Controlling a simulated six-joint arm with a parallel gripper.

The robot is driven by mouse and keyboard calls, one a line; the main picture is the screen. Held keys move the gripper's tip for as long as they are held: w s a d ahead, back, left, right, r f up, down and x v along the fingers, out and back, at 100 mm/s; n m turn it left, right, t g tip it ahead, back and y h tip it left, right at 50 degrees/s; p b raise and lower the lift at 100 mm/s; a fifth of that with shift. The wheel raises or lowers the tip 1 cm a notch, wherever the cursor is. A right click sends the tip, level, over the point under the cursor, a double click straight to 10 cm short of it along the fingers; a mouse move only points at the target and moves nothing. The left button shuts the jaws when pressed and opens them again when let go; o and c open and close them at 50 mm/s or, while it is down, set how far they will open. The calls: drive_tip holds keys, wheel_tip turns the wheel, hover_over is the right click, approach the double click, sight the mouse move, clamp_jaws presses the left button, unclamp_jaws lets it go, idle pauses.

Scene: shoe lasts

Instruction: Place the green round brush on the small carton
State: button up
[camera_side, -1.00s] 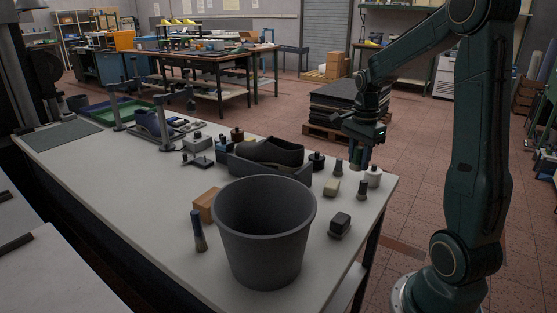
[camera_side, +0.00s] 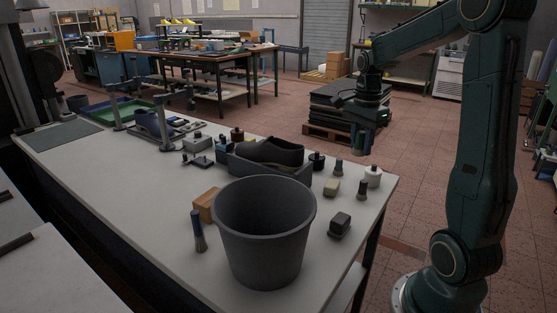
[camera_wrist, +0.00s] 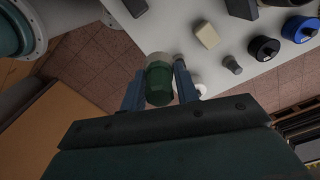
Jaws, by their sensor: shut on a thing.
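My gripper (camera_side: 361,130) is raised above the far right corner of the table, clear of everything on it. It is shut on the green round brush (camera_side: 358,147). In the wrist view the green handle (camera_wrist: 159,85) sits between the two fingers of my gripper (camera_wrist: 160,90), with a pale end beyond it. A small brown box, which looks like the small carton (camera_side: 205,204), stands on the table left of the grey bucket. The bucket hides part of its right side.
The large grey bucket (camera_side: 265,235) stands at the front. A blue-handled brush (camera_side: 198,232) stands left of it. A dark block (camera_side: 340,225), a beige block (camera_side: 331,187), a white bottle (camera_side: 373,176) and a dark shoe last (camera_side: 268,152) are near the right end.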

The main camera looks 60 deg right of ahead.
drive_tip(key=w+r, duration=0.3)
drive_tip(key=w, duration=0.7)
wheel_tip(320, 180, up, 3)
hover_over(212, 196)
drive_tip(key=shift+s+r, duration=0.1)
drive_tip(key=shift+r, duration=0.05)
drive_tip(key=shift+f, duration=10.05)
drive_tip(key=shift+f, duration=0.1)
